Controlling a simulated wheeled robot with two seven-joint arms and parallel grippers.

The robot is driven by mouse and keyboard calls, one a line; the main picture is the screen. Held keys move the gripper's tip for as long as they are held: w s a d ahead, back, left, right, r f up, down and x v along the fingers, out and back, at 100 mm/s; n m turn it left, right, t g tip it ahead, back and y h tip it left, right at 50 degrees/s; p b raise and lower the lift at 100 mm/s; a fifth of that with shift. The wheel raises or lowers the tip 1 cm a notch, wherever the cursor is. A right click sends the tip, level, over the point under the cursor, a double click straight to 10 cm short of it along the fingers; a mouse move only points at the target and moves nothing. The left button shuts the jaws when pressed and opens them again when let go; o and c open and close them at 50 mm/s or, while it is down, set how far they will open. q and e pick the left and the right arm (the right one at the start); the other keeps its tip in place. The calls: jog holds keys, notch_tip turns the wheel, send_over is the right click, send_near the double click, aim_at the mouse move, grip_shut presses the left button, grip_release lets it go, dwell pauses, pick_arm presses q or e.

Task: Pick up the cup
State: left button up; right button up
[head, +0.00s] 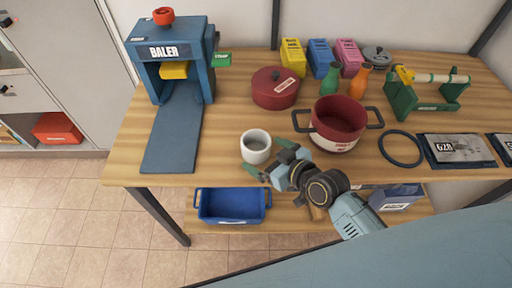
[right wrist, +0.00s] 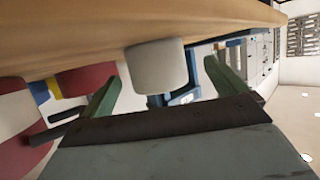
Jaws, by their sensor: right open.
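The cup (head: 256,146) is white and stands upright near the front edge of the wooden table (head: 225,120). My right gripper (head: 261,163) is open, with its green fingers at the cup's lower right side in the head view. In the right wrist view the cup (right wrist: 158,67) shows ahead, between the two green fingertips (right wrist: 160,80). I cannot tell whether either finger touches it. My left gripper is not in view.
A red pot (head: 338,122) stands right of the cup, and a lidded red pot (head: 275,88) behind it. The blue baler (head: 178,65) with its flat ramp (head: 172,140) is to the left. A black ring (head: 401,148) lies right. A blue bin (head: 232,206) sits on the lower shelf.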

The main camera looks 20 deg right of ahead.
aim_at(248, 143)
jog(key=x, duration=0.5)
jog(key=shift+w+d+b, duration=0.15)
jog(key=shift+w+b, duration=0.1)
jog(key=shift+b, duration=0.1)
jog(key=c, duration=1)
